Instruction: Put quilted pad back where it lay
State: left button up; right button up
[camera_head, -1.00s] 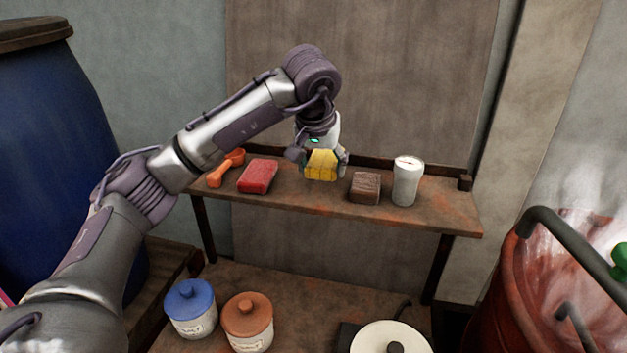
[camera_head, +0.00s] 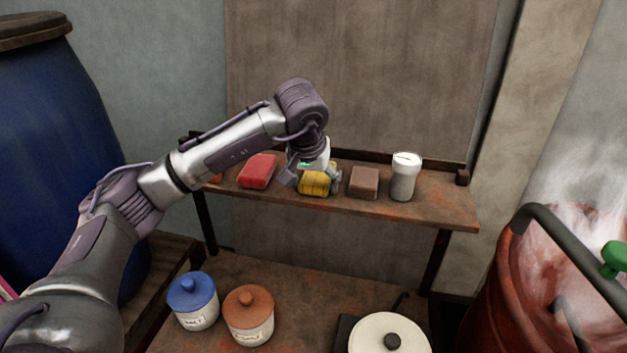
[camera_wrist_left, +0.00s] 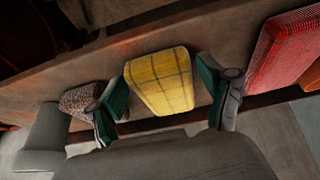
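The yellow quilted pad (camera_head: 314,184) rests on the rusty brown shelf (camera_head: 430,207), between a red pad and a brown block. In the left wrist view the pad (camera_wrist_left: 160,82) shows its dark stitched grid and lies flat between my fingers. My left gripper (camera_head: 312,181) is low over the pad, one finger on each side. In the left wrist view the fingers are spread wider than the pad, with a clear gap at the right finger. The left finger is very close to the pad; I cannot tell if it touches. My right gripper is out of view.
The red pad (camera_head: 257,170), brown block (camera_head: 364,183) and white-topped shaker (camera_head: 404,176) stand on the shelf. An orange item is mostly behind my arm. Below are a blue-lidded jar (camera_head: 192,303), an orange-lidded jar (camera_head: 249,316) and a pale lid (camera_head: 388,336). A steaming red vat (camera_head: 500,300) stands right.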

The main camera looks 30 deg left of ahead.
pick_arm(q)
jog(key=shift+o, duration=0.3)
jog(key=shift+r, duration=0.25)
jog(key=shift+s+r, duration=0.15)
jog(key=shift+r, duration=0.2)
jog(key=b+v, duration=0.2)
jog(key=v, duration=0.9)
jog(key=shift+s, duration=0.1)
